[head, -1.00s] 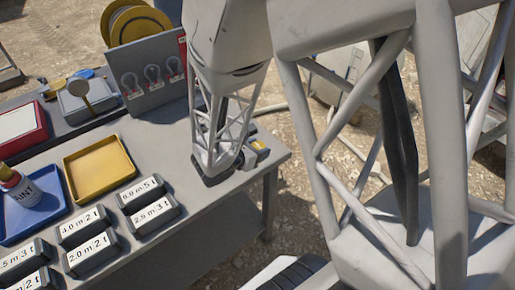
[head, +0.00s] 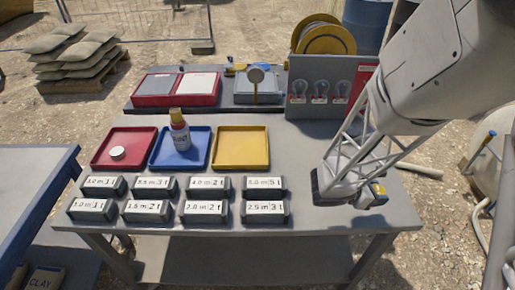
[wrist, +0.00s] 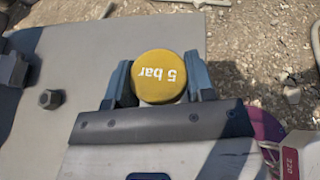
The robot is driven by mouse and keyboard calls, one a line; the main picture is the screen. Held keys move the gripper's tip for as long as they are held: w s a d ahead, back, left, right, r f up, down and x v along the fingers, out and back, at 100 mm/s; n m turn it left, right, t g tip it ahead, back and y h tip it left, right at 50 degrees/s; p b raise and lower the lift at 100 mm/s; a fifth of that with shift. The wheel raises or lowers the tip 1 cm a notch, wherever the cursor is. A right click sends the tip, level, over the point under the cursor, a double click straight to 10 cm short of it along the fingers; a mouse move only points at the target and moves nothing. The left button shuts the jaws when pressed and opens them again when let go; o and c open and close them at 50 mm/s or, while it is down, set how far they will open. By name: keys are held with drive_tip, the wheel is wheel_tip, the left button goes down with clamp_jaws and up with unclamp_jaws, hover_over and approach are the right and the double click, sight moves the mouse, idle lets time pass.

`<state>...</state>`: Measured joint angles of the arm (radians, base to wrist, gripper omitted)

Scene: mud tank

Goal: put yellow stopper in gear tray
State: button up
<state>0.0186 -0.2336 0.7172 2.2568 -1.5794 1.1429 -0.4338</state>
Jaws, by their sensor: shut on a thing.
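The yellow stopper, a round cap marked "5 bar" (wrist: 160,76), sits between the two fingers of my gripper (wrist: 162,85) in the wrist view. The fingers are shut on its sides. In the head view my gripper (head: 372,195) is over the right end of the grey table, and a bit of yellow shows at its tip. Three trays stand in a row to its left: a red tray (head: 103,159), a blue tray (head: 200,160) and a yellow tray (head: 241,147). No label marks which one is the gear tray.
The red tray holds a white disc (head: 117,153); a bottle (head: 179,132) stands in the blue one. The yellow tray is empty. Several labelled blocks (head: 207,208) line the front. A panel (head: 320,85) stands behind. A dark nut (wrist: 50,98) lies on the table.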

drive_tip(key=w+a+n+t+y, duration=0.1)
drive_tip(key=w+a+n+t, duration=0.2)
drive_tip(key=w+a, duration=1.4)
drive_tip(key=a, duration=0.6)
drive_tip(key=w+a+n+t, duration=0.1)
drive_tip(key=a, duration=0.5)
drive_tip(key=a+n+t+y, duration=0.1)
drive_tip(key=a, duration=0.6)
drive_tip(key=shift+w+a+r, duration=0.25)
drive_tip(key=shift+w+a, duration=0.1)
drive_tip(key=shift+w, duration=0.05)
drive_tip(key=shift+a, duration=0.7)
drive_tip(key=shift+w, duration=0.2)
drive_tip(key=w+a, duration=0.1)
drive_tip(key=w, duration=0.4)
drive_tip(key=w+a+f, duration=0.1)
drive_tip(key=w+a, duration=0.1)
drive_tip(key=w, duration=0.3)
drive_tip(key=w+a, duration=0.2)
drive_tip(key=w, duration=0.3)
drive_tip(key=shift+f, duration=0.25)
drive_tip(key=shift+f, duration=1.75)
